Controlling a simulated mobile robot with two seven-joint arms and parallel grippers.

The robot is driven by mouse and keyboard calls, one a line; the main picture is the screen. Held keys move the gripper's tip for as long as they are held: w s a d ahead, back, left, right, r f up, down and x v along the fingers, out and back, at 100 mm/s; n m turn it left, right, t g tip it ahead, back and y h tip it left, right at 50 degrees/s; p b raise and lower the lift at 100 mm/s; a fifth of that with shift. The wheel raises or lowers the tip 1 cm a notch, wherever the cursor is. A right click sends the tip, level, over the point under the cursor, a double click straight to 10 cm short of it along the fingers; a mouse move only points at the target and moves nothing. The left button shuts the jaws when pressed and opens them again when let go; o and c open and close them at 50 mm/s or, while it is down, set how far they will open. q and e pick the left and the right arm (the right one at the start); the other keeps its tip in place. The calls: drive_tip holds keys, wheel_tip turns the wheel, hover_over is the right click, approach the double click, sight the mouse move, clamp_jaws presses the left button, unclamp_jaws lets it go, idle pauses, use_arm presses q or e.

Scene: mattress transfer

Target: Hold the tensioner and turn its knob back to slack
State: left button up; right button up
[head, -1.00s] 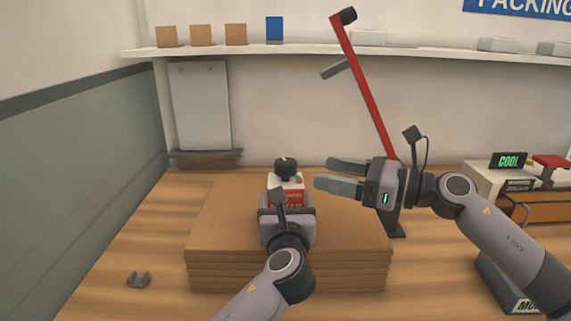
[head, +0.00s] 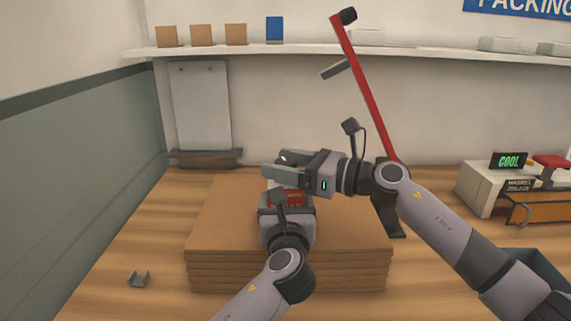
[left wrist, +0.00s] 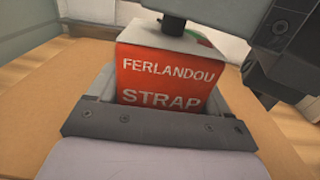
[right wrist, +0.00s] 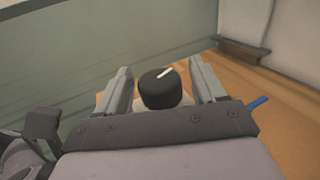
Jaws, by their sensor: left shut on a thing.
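The tensioner (head: 286,198) is a red and white box on the stack of brown boards, mostly hidden in the head view by my grippers. In the left wrist view its red face (left wrist: 165,80) reads FERLANDOU STRAP. My left gripper (head: 287,207) is shut on the tensioner's body. The black knob (right wrist: 160,88) on top, with a white pointer mark, shows in the right wrist view between the fingers of my right gripper (right wrist: 163,85). Those fingers are open, one on each side of the knob, with a gap visible at least on the right side.
The brown board stack (head: 350,230) lies under the tensioner. A red lever arm (head: 366,95) on a dark base rises behind my right arm. A machine with a COOL display (head: 509,160) stands at the right.

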drive_tip(key=c, duration=0.8)
drive_tip(key=shift+w+g, duration=0.1)
drive_tip(key=shift+g, duration=0.2)
drive_tip(key=shift+w+n+g+y, duration=0.1)
drive_tip(key=shift+n+g+y, duration=0.6)
drive_tip(key=shift+n+g, duration=0.9)
drive_tip(key=shift+w+d+n+g, duration=0.1)
drive_tip(key=shift+n+g, duration=0.2)
drive_tip(key=shift+g, duration=0.7)
drive_tip(key=shift+s+n+g, duration=0.2)
drive_tip(key=shift+n+g, duration=0.2)
drive_tip(key=shift+g, duration=0.2)
drive_tip(key=o, duration=0.9)
